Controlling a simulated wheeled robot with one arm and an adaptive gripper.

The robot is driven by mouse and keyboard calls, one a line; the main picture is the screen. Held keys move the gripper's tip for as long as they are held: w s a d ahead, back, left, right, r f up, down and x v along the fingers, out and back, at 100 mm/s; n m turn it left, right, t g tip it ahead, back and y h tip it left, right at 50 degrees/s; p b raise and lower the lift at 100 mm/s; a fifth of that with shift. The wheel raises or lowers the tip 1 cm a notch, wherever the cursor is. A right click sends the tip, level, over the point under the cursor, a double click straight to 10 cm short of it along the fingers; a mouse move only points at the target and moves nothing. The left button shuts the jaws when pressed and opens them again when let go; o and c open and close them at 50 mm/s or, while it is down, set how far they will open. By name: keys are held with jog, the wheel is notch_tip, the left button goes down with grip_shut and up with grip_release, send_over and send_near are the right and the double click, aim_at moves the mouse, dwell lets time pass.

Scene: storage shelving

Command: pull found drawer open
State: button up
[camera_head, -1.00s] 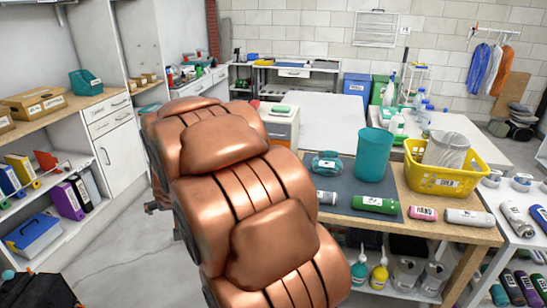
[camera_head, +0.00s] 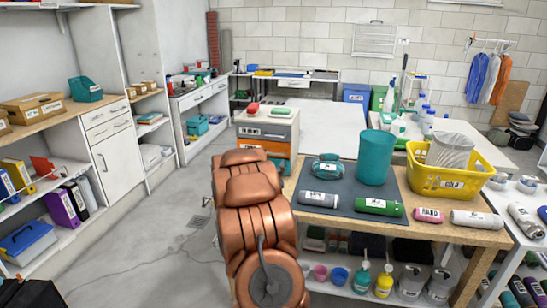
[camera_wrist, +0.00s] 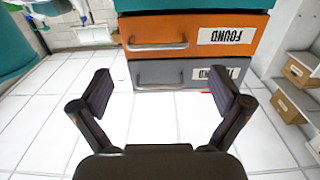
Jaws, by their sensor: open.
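The orange drawer (camera_wrist: 195,37) with a metal bar handle (camera_wrist: 158,45) and a white label reading FOUND shows in the wrist view, which appears upside down. It looks shut. A grey drawer (camera_wrist: 200,72) with its own handle and label is beside it, lower in the picture; a finger partly covers that label's edge. In the head view, the same unit has a grey drawer (camera_head: 262,132) above the orange one (camera_head: 265,148), partly hidden by my arm. My gripper (camera_wrist: 160,74) is open and empty, facing the drawer fronts without touching. My arm hides it in the head view.
A workbench (camera_head: 420,228) with a teal bin (camera_head: 375,158), a yellow basket (camera_head: 440,185) and bottles stands right of my arm. A red item and a green item lie on the drawer unit. White cupboards (camera_head: 118,165) line the left. The floor between is clear.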

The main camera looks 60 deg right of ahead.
aim_at(268, 141)
jog(key=shift+p+x, duration=0.65)
jog(key=shift+x, duration=3.3)
